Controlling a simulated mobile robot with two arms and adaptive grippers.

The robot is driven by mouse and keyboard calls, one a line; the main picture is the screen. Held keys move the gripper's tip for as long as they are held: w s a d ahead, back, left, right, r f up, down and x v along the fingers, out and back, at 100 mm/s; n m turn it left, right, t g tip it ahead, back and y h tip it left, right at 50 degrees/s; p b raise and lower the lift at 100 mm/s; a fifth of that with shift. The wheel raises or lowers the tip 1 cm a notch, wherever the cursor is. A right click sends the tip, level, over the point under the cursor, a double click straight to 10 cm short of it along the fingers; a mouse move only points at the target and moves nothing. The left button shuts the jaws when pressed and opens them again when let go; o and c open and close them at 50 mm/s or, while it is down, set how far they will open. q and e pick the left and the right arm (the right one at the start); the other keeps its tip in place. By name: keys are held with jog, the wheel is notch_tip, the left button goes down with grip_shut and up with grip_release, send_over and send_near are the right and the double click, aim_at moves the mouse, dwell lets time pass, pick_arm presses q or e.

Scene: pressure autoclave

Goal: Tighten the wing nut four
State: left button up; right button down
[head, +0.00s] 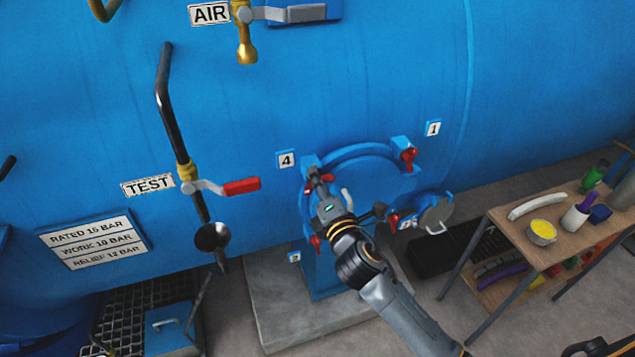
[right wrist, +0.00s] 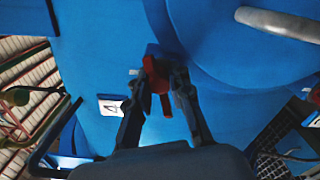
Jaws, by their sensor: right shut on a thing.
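Wing nut four is a red wing nut (head: 325,183) at the upper left of the round blue hatch (head: 362,153), beside the label 4 (head: 286,160). My right gripper (head: 314,174) is at this nut and partly covers it in the head view. In the right wrist view the red wing nut (right wrist: 157,78) sits between the two fingertips of my right gripper (right wrist: 160,85), which are shut on it. The label 4 (right wrist: 112,105) shows to its left there. My left gripper is not in view.
Other red wing nuts sit around the hatch: one by label 1 (head: 409,154), one at lower right (head: 393,220), one at lower left (head: 316,242). A wooden bench (head: 505,222) with items stands at right.

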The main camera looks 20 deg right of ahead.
jog(key=m, duration=0.5)
jog(key=shift+m, duration=0.3)
jog(key=m, duration=0.5)
jog(key=shift+m, duration=0.3)
jog(key=m, duration=0.5)
jog(key=m+p, duration=0.1)
jog(key=m, duration=0.5)
jog(key=shift+p, duration=0.35)
jog(key=shift+f+m, duration=0.1)
jog(key=shift+m, duration=0.2)
jog(key=c, duration=1.2)
grip_release()
jog(key=shift+s, duration=0.1)
jog(key=s, duration=1.1)
jog(key=shift+s+d, duration=0.2)
jog(key=shift+s, duration=0.2)
